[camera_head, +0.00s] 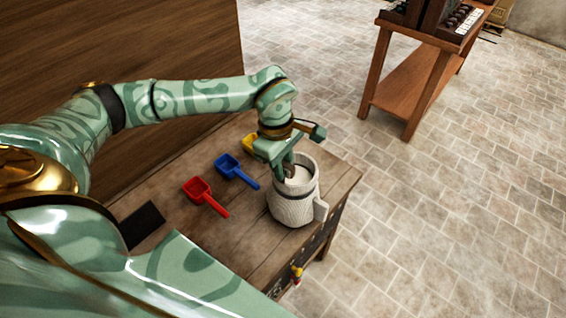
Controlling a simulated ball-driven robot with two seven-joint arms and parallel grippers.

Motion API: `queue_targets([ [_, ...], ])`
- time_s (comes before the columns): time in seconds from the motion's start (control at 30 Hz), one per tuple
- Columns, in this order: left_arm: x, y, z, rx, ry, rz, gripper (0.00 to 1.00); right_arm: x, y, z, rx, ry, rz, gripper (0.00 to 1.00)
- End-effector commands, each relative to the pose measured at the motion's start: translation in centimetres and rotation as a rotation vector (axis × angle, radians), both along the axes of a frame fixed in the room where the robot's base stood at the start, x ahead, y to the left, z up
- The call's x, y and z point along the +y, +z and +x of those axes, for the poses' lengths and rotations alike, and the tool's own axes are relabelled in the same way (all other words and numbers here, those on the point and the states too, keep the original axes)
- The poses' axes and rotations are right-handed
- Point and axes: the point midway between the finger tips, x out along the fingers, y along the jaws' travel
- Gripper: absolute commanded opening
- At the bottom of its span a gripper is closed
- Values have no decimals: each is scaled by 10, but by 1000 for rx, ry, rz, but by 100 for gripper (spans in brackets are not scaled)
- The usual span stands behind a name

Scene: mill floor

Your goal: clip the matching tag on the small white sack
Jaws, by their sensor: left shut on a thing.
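The small white sack (293,208) stands upright and open near the right end of the wooden bench, with pale contents inside. A pale flat tab (321,211) sticks out at its lower right side; I cannot read any mark on it. My left gripper (288,172) points down at the left part of the sack's mouth, its fingertips at the rim. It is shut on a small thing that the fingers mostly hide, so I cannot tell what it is. Small red and yellow pieces (297,274) show at the bench's front side. My right gripper is out of view.
Red (198,189), blue (230,168) and yellow (249,143) scoops lie on the wooden bench (243,238) left of the sack. A dark flat patch (142,224) is further left. A second wooden table (408,75) stands at the upper right, with open tiled floor between.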

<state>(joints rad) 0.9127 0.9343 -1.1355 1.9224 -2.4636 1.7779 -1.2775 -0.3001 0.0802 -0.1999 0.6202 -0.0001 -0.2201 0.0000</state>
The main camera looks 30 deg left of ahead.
Motion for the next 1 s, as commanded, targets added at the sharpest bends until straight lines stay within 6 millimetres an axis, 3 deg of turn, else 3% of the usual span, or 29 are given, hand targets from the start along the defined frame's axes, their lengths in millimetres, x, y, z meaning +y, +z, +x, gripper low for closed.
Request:
queue_targets([
  [0.47, 0, -1, 0, 0, 0, 0, 1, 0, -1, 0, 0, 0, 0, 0],
  [1.0, 0, -23, 0, 1, -1, 0, 1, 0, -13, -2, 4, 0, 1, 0],
])
